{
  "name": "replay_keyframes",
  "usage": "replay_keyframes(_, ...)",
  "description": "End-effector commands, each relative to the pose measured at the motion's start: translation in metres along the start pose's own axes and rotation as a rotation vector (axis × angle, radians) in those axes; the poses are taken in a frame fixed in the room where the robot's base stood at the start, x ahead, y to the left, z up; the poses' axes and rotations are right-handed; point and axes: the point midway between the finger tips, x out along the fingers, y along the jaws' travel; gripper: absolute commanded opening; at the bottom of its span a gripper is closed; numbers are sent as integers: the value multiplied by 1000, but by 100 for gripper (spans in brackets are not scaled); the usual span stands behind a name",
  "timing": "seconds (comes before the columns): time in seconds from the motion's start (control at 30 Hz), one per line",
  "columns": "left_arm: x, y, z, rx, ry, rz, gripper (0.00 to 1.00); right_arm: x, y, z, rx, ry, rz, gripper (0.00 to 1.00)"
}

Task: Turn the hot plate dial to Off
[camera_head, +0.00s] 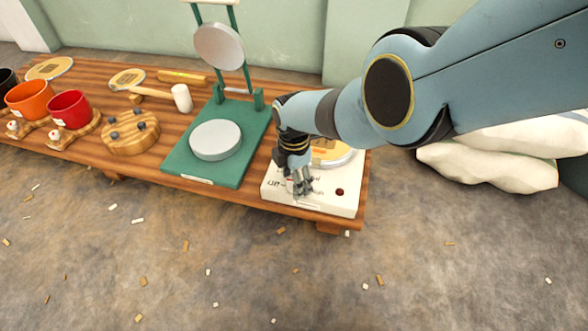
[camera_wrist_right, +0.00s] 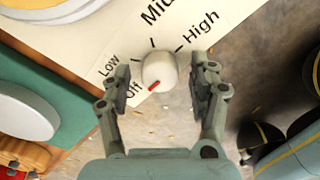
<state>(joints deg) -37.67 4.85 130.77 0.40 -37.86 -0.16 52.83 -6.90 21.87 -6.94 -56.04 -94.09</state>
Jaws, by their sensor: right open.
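The hot plate (camera_head: 322,203) is a cream-coloured box at the right end of the wooden table, with its round top partly hidden behind my right arm. In the wrist view its white dial (camera_wrist_right: 160,68) is ringed by the labels Off, Low, Mid and High. The dial's red mark (camera_wrist_right: 153,86) is on its lower side, near Off; I cannot tell whether it lines up exactly. My right gripper (camera_head: 301,186) is over the front of the hot plate. In the wrist view its open fingers (camera_wrist_right: 162,76) stand on either side of the dial, with gaps. My left gripper is out of view.
A green press (camera_head: 206,172) with grey discs stands left of the hot plate. A mallet (camera_head: 182,97), a red cup (camera_head: 69,108) and an orange cup (camera_head: 29,98) are farther left. White sacks (camera_head: 490,165) lie right of the table. The floor in front is open, with small scattered bits.

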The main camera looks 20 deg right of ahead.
Motion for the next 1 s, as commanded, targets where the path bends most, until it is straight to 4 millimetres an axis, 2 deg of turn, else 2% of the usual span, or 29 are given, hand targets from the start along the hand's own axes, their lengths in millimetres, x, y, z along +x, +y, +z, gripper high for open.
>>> replay_keyframes(0.17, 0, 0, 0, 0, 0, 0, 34, -8, 2, 0, 0, 0, 3, 60)
replay_keyframes(0.37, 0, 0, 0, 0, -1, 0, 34, -27, -1, 0, 1, 0, 3, 60)
replay_keyframes(0.8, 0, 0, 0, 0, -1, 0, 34, -102, 0, 0, -1, 1, 2, 60)
replay_keyframes(1.0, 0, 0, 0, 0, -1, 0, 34, -117, -1, 0, 0, 0, 0, 60)
